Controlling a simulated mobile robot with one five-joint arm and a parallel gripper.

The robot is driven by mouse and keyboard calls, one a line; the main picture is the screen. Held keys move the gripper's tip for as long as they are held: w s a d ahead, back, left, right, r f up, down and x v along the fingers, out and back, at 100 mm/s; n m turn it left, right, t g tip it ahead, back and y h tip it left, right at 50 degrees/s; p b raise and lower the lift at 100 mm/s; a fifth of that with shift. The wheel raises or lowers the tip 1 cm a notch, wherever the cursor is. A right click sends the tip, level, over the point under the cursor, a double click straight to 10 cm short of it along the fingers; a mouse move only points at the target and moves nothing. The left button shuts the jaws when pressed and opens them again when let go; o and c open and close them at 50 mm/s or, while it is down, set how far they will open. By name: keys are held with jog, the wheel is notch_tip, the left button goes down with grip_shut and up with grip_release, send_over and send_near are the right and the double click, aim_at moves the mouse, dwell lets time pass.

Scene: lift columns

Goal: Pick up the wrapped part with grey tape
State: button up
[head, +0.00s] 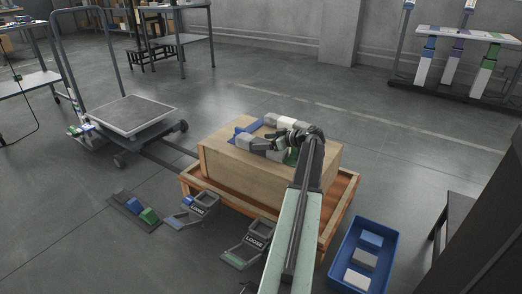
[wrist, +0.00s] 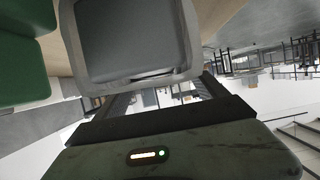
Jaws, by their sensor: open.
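A block in cloudy wrap with a broad grey face (wrist: 130,42) fills the upper middle of the wrist view, close in front of my gripper (wrist: 160,92). The two dark fingers are apart, and the block shows just beyond them; I cannot tell whether they touch it. In the head view my gripper (head: 276,142) is low over the top of a wooden box (head: 232,165), among several small wrapped parts. A grey part (head: 245,141) lies at the box's left side there. My gripper and arm hide some of the parts.
A green part (wrist: 22,65) is close beside the grey-faced block. On the box are also a blue part (head: 240,130) and a white part (head: 287,122). The box stands on an orange-brown pallet (head: 341,200). A blue bin (head: 337,262) with blocks stands at right, a cart (head: 125,112) at left.

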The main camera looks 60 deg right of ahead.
grip_shut()
dwell(0.3)
